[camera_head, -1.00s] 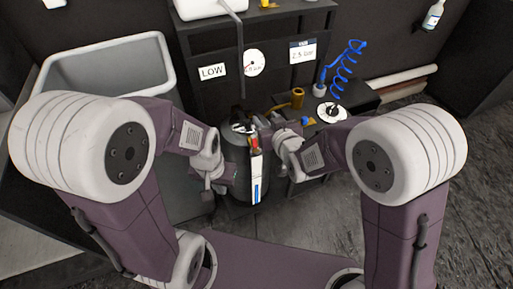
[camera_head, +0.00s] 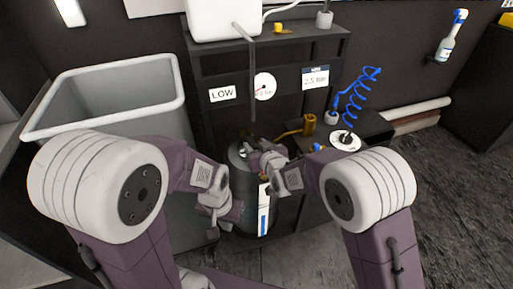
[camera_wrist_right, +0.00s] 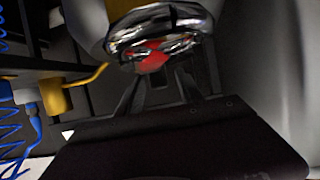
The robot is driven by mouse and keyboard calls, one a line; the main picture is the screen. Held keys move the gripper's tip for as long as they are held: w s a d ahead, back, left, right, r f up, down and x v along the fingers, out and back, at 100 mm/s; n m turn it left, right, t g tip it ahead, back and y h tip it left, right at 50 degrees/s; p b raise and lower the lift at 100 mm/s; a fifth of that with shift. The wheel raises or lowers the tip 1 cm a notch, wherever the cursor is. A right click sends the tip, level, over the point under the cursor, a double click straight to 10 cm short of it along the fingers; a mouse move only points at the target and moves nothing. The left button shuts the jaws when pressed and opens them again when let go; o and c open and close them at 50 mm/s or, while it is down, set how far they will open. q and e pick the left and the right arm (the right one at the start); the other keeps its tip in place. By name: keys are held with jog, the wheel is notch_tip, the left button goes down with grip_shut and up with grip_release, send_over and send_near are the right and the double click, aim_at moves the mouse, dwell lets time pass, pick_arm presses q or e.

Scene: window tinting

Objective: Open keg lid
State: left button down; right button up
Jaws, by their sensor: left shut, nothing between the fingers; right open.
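The keg (camera_head: 278,212) is a dark upright cylinder with a white and blue label strip, standing in front of the black bench. My right gripper (camera_head: 250,152) is over the keg's top and hides most of it in the head view. In the right wrist view, a shiny metal lid fitting (camera_wrist_right: 165,22) with a red part (camera_wrist_right: 152,63) sits just beyond my right gripper (camera_wrist_right: 157,88). Its fingers are open, with the fitting ahead of the tips; contact cannot be told. My left gripper (camera_head: 236,209) is shut and empty, low against or beside the keg's left side.
A grey bin (camera_head: 110,95) stands at the left. The black bench behind carries a white tank (camera_head: 222,18), a LOW card (camera_head: 222,94) and a gauge (camera_head: 265,87). A blue coiled hose (camera_head: 358,98) and yellow fitting (camera_head: 309,124) are to the right. Floor is clear at the right.

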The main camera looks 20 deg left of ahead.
grip_shut()
dwell(1.4)
